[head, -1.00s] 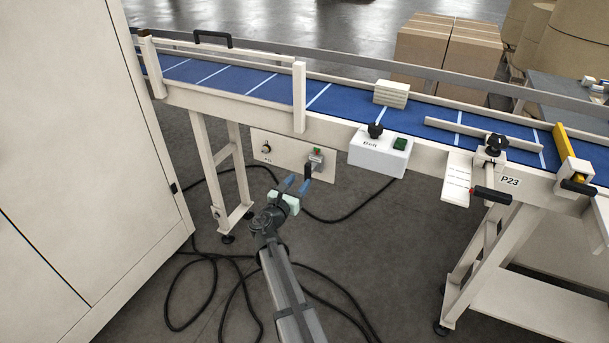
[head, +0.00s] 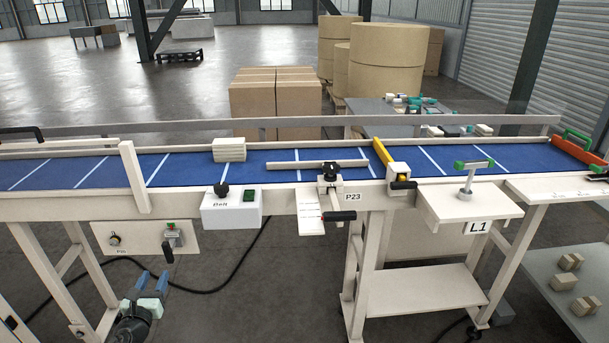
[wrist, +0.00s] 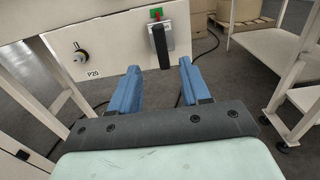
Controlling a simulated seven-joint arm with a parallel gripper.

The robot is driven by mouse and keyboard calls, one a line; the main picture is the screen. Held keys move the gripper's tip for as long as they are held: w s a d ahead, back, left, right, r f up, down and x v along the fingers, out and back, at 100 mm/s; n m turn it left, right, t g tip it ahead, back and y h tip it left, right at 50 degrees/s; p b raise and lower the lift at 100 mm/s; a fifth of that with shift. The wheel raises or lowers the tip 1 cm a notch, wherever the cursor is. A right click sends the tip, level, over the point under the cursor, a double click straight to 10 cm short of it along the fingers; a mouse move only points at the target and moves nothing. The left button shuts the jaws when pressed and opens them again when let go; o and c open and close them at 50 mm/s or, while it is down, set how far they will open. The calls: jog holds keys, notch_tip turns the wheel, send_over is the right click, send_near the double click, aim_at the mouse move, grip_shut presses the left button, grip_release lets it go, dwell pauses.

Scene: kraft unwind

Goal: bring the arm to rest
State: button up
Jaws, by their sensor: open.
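My gripper (head: 151,284) is at the lower left of the head view, in front of and below the conveyor. Its two blue fingers are apart with nothing between them. In the wrist view my gripper (wrist: 158,88) points at a cream panel (wrist: 112,45) under the conveyor. In the head view the lever (head: 168,252) shows just above the fingers.
The blue conveyor (head: 270,165) runs across the view, with a cream stack (head: 229,150) on it. Black cable (head: 235,270) lies on the floor.

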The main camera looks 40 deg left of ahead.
jog(key=d+f+m+g+h, duration=0.4)
jog(key=d+f+m+h, duration=0.5)
jog(key=d+f+m, duration=1)
jog(key=w+d+f+m+g+h, duration=0.25)
jog(key=w+d+f+m, duration=0.2)
jog(key=d, duration=0.55)
jog(key=w+d+f+m+g+h, duration=0.2)
jog(key=w+d+f+m+g, duration=0.15)
jog(key=d+f, duration=0.45)
jog(key=w+d+f+m+g+h, duration=0.25)
jog(key=d+m, duration=0.25)
jog(key=d, duration=0.7)
jog(key=d+f+m+g+y, duration=0.1)
jog(key=d+f+m+g, duration=0.1)
jog(key=d, duration=1.1)
jog(key=d+f+m+g+y, duration=0.1)
jog(key=d+f+m, duration=0.3)
jog(key=d, duration=0.9)
jog(key=d+f+m+g+y, duration=0.1)
jog(key=d+f+m+g, duration=0.2)
jog(key=d+m, duration=0.4)
jog(key=s+d+g, duration=0.1)
jog(key=d, duration=0.5)
jog(key=shift+d, duration=0.3)
